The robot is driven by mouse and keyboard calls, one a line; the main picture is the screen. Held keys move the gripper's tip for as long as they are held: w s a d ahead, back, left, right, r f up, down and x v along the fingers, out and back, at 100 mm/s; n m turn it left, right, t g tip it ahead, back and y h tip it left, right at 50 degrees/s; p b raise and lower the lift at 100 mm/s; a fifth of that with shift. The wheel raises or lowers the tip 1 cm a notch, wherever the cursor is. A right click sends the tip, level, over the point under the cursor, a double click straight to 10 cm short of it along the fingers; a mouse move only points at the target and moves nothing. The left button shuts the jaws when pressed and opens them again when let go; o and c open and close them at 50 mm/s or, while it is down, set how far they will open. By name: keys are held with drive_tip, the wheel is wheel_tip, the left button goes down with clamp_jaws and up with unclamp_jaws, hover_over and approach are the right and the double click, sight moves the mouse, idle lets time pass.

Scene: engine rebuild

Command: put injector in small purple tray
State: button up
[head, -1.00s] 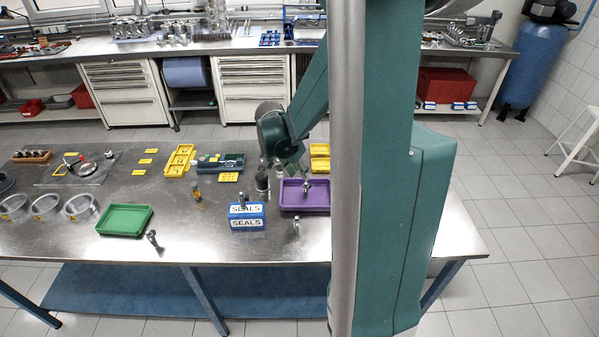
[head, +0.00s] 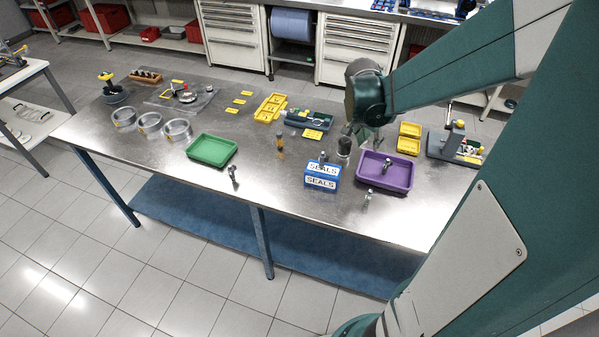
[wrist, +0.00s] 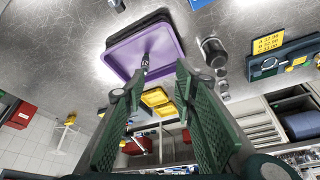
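The small purple tray (head: 400,182) stands near the table's right end, and shows in the wrist view (wrist: 118,54). A slim metal part that looks like an injector (head: 386,167) is at this tray, apparently in it; it shows in the wrist view (wrist: 146,62). My gripper (head: 365,134) is above the table behind and left of the tray. In the wrist view its two green fingers (wrist: 158,80) are apart with nothing between them. Similar metal parts stand in front of the tray (head: 368,198) and near the green tray (head: 233,174).
The blue SEALS boxes (head: 321,181) stand left of the purple tray. A dark cylinder (head: 344,147) stands close under my gripper. Yellow trays (head: 409,138) are behind the purple tray. A green tray (head: 225,160) lies left. The table's front middle is mostly clear.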

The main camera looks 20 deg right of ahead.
drive_tip(key=s+a+r+n+t+y, duration=0.1)
drive_tip(key=s+a+r+n+t, duration=0.1)
drive_tip(key=a, duration=0.8)
drive_tip(key=s+a+r+n+t+y, duration=0.1)
drive_tip(key=s+a+r+n+t, duration=0.1)
drive_tip(key=s+a+r+n, duration=0.3)
drive_tip(key=s+a+r+n+t+y, duration=0.1)
drive_tip(key=s+a+r+n, duration=0.3)
drive_tip(key=a, duration=1.2)
drive_tip(key=shift+s+r+n+t+y, duration=0.15)
drive_tip(key=shift+s+n+t+y, duration=0.4)
drive_tip(key=shift+n, duration=1.35)
drive_tip(key=shift+w, duration=0.1)
